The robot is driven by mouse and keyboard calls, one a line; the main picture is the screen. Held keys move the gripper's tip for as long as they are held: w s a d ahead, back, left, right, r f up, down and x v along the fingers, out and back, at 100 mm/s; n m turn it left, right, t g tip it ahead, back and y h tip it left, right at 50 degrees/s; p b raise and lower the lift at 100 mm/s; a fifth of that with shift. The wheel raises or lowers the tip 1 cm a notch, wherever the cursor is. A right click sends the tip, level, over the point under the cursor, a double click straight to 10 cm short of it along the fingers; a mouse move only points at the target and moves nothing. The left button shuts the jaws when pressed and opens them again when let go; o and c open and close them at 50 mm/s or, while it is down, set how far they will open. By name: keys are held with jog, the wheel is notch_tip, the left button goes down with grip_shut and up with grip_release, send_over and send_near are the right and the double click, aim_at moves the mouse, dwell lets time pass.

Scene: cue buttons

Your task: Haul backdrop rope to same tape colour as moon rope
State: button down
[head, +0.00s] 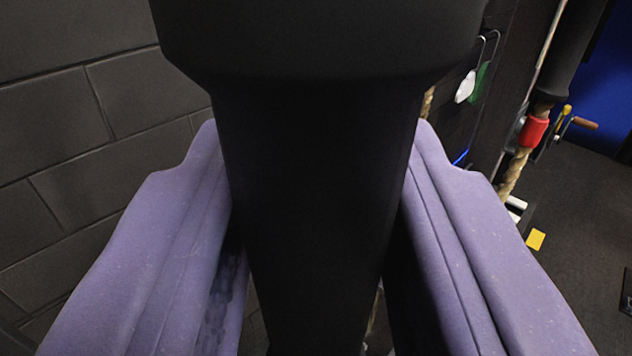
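A thick black sleeve (318,200) with a wider collar at its top fills the middle of the head view. My gripper (318,140) has its two purple fingers on either side of this sleeve, spread wide. I cannot tell whether they press on it. Bits of pale rope show beside and below the sleeve, but any tape there is hidden. At the right, another rope (512,178) carries red tape (533,131) just below a second black sleeve (571,45). No label shows which rope is the moon rope or the backdrop rope.
A dark block wall (80,130) stands close on the left. A white and a green tag (466,86) hang at upper right. A crank with a wooden handle (585,123) is beside the red-taped rope. A yellow square (535,239) lies on the dark floor, open at lower right.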

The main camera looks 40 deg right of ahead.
notch_tip(320, 180, down, 17)
jog(key=b, duration=1.9)
jog(key=c, duration=0.8)
grip_release()
jog(key=v, duration=0.7)
jog(key=shift+s+a, duration=0.25)
jog(key=shift+a, duration=0.05)
